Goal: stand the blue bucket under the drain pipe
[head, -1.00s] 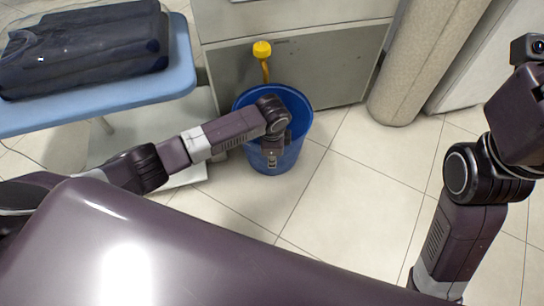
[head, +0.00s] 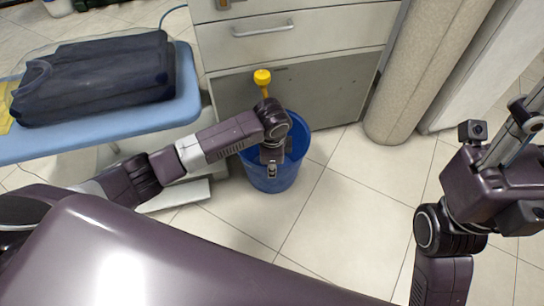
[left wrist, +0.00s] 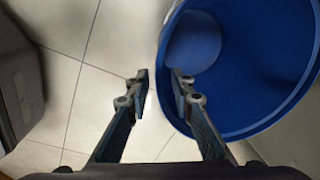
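The blue bucket (head: 285,178) stands upright on the floor before the grey cabinet. A yellow pipe-like piece (head: 263,80) with a knobbed top rises behind its far rim; I cannot tell whether this is the drain pipe. My left gripper (head: 271,170) points down at the bucket's near side.
Tiled floor (head: 350,215) is clear right of the bucket.

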